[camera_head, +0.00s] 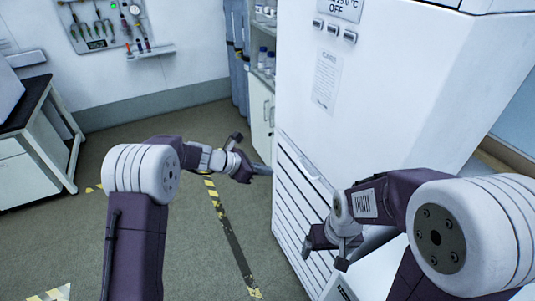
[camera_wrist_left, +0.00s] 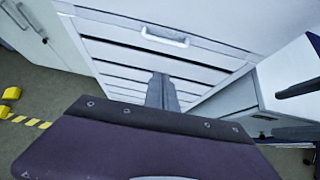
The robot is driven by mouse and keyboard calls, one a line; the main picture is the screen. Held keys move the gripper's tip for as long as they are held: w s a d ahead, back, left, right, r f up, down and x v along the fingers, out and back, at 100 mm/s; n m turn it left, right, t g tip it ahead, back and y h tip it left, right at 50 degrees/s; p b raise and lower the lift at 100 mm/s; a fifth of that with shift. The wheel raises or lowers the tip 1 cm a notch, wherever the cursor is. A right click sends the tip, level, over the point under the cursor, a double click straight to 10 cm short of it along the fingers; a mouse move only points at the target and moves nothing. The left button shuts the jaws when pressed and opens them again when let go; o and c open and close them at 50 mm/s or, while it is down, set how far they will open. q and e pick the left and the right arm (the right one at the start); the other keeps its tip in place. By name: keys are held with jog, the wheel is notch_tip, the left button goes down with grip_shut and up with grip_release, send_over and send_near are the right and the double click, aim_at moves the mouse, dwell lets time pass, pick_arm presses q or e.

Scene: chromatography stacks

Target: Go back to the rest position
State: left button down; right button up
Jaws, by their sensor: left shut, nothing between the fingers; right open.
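My left gripper (camera_head: 262,170) reaches out ahead over the floor, in front of the tall white cabinet. It is shut and empty. In the left wrist view its closed dark fingers (camera_wrist_left: 161,91) point at the cabinet's slatted lower front, with no visible contact. My right gripper (camera_head: 325,252) hangs low at the right, close to the cabinet's slatted front. It is open and holds nothing that I can see.
The tall white cabinet (camera_head: 390,95), with a display reading OFF, fills the right. A bench (camera_head: 35,150) stands at the left. A tool board (camera_head: 100,25) hangs on the back wall. Shelves with bottles (camera_head: 262,58) stand behind. The grey floor (camera_head: 200,260) between is clear, with striped tape.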

pick_arm(q)
notch_tip(320, 180, up, 6)
jog(key=s+a, duration=0.1)
jog(key=a, duration=0.1)
jog(key=s+a+f+m+g+y, duration=0.1)
jog(key=s+a+f+m+y, duration=0.3)
jog(key=s+a+m, duration=0.5)
jog(key=s+a+f+m+g+y, duration=0.2)
jog(key=s+a+f+m+y, duration=0.3)
jog(key=s+a+m, duration=0.5)
jog(key=s+f+m, duration=0.1)
jog(key=s+m, duration=0.2)
jog(key=s, duration=0.3)
jog(key=shift+f+y, duration=0.3)
pick_arm(e)
jog(key=shift+w, duration=0.15)
jog(key=shift+c, duration=0.3)
